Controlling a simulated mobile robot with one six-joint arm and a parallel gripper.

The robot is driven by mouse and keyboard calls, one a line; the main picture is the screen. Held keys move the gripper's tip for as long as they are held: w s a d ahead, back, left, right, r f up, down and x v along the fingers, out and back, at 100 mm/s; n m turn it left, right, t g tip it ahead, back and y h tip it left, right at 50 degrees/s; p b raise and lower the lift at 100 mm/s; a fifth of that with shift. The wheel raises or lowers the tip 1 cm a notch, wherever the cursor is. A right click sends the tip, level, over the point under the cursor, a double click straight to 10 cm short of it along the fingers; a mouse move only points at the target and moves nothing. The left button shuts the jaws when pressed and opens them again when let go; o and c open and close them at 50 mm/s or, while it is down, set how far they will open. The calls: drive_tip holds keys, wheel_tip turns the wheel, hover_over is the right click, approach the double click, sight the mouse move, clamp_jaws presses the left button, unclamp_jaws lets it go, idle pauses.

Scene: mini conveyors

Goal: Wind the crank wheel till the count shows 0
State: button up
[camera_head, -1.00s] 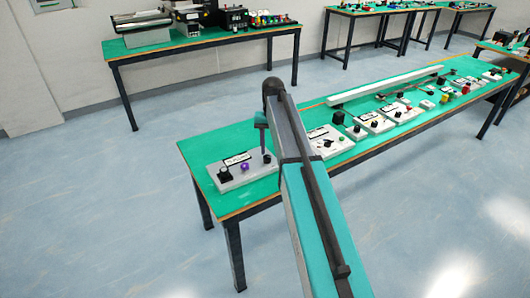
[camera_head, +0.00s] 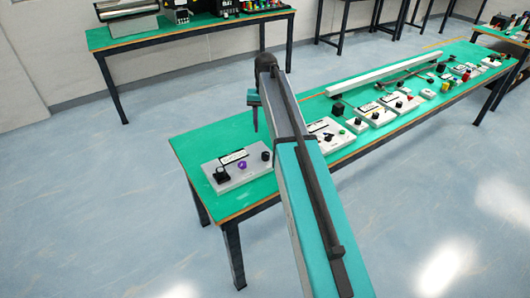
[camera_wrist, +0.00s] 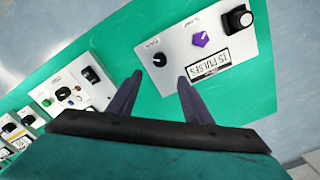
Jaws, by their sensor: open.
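A light grey panel (camera_head: 248,175) lies on the left end of the long green table. In the wrist view the panel (camera_wrist: 230,75) carries a black crank-like part (camera_wrist: 238,19), a purple knob (camera_wrist: 200,40) and a small black knob (camera_wrist: 160,59). I cannot tell for sure which is the crank wheel. Its display (camera_wrist: 206,76) is upside down there and appears to read 15 PULSES. My gripper (camera_wrist: 160,76) is open and empty, with fingers apart above the table near the small black knob. In the head view my gripper (camera_head: 255,125) hangs above and behind the panel.
More white panels (camera_head: 328,135) with knobs and buttons line the green table (camera_head: 205,140) to the right. A long white bar (camera_head: 380,75) lies along its back. Another table (camera_head: 200,40) with devices stands behind. Floor is clear in front.

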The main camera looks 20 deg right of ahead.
sight(266, 154)
drive_tip(key=shift+f+p, duration=1.4)
drive_tip(key=shift+f, duration=5.45)
drive_tip(key=c, duration=1.1)
